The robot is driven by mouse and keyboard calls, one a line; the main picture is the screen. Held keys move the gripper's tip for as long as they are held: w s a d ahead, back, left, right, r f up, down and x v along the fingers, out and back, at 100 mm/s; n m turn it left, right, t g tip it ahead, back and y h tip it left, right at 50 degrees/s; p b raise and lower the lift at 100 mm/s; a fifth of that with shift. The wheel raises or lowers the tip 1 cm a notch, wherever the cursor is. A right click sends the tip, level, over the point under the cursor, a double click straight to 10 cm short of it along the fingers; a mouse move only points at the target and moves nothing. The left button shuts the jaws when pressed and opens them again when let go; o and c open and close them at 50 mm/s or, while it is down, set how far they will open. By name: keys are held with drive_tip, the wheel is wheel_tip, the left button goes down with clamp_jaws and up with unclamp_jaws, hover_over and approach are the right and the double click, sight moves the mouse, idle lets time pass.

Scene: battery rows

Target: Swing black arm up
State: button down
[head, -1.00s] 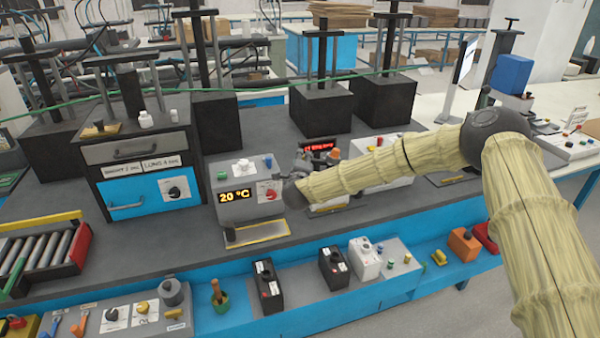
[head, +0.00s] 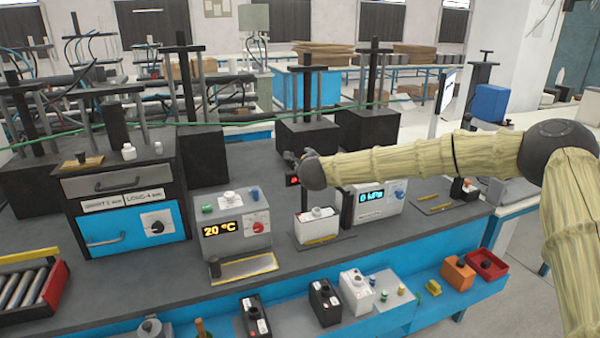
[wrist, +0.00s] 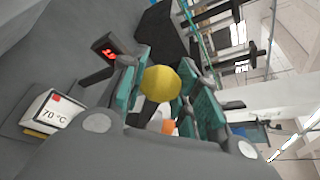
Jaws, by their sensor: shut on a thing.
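In the head view my gripper (head: 297,160) is at the end of my pale sleeved arm, above a station with a white-and-grey block, and is mostly hidden by the wrist. In the wrist view my gripper (wrist: 170,78) has its teal-padded fingers closed on a round yellow knob (wrist: 160,84). A black bar (wrist: 98,77) shows beside the left finger, under a small dark box with a red display (wrist: 106,50). That display also shows edge-on below the gripper in the head view (head: 293,180). I cannot tell how the knob joins the black bar.
A white-and-grey block (head: 318,226) stands below the wrist. A "20 °C" unit (head: 233,222) is to its left and a "0 kPa" unit (head: 377,201) to its right. Black posts on blocks (head: 305,133) stand behind. Batteries (head: 325,302) line the front blue shelf.

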drive_tip(key=w+d+r+m+g+y, duration=0.1)
drive_tip(key=w+d+r+m+y, duration=0.1)
drive_tip(key=d+r, duration=0.4)
drive_tip(key=shift+w+d+m, duration=0.5)
drive_tip(key=shift+d+m, duration=0.3)
drive_tip(key=shift+d, duration=0.8)
drive_tip(key=c, duration=1.4)
unclamp_jaws()
drive_tip(key=shift+d, duration=0.1)
drive_tip(key=o, duration=0.4)
drive_tip(key=shift+w+d, duration=0.1)
drive_tip(key=shift+c, duration=0.2)
drive_tip(key=shift+f, duration=0.1)
